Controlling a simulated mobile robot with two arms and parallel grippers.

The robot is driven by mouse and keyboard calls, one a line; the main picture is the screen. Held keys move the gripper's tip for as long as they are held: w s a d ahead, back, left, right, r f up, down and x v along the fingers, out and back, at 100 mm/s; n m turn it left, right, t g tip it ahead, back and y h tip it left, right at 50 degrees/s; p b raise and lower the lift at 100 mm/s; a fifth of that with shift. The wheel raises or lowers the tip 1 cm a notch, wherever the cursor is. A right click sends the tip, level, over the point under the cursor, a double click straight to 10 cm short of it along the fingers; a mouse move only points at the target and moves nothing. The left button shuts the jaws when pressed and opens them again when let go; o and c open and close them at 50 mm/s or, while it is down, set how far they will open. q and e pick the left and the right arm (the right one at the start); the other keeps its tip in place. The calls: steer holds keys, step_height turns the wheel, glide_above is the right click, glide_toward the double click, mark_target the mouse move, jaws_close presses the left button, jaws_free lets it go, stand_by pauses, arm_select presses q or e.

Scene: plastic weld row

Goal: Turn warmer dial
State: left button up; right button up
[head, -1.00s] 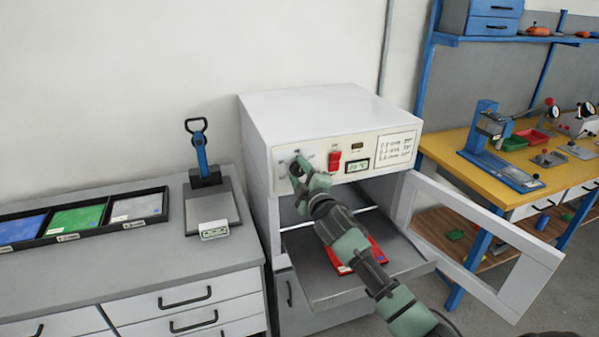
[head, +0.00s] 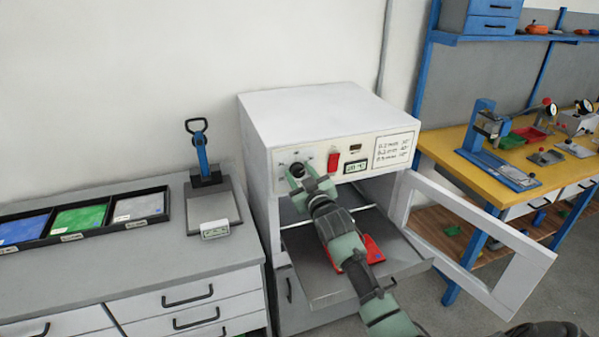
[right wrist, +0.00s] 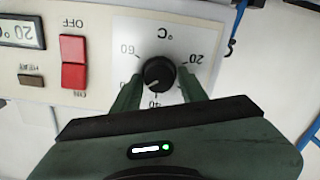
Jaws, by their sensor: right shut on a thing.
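The warmer (head: 315,110) is a white box with its door open to the right. Its black dial (head: 297,170) is at the left of the front panel; the right wrist view shows the dial (right wrist: 158,73) close up, inside a scale marked 20, 40 and 60. My right gripper (head: 299,174) is at the panel, shut on the dial with one green finger on each side, as the right wrist view also shows (right wrist: 160,85). The fingertips partly hide the scale. My left gripper is not in view.
A red switch (head: 334,162) and a small display (head: 355,166) sit right of the dial. Below, a red item (head: 372,249) lies on the pulled-out shelf (head: 335,292). The open door (head: 480,245) sticks out to the right. A counter (head: 90,270) stands at left.

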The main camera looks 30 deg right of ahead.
steer(key=shift+f+m, duration=0.15)
steer(key=shift+m, duration=0.35)
steer(key=o, duration=1.4)
steer(key=b+v, duration=0.1)
steer(key=v, duration=0.7)
steer(key=shift+w, duration=0.1)
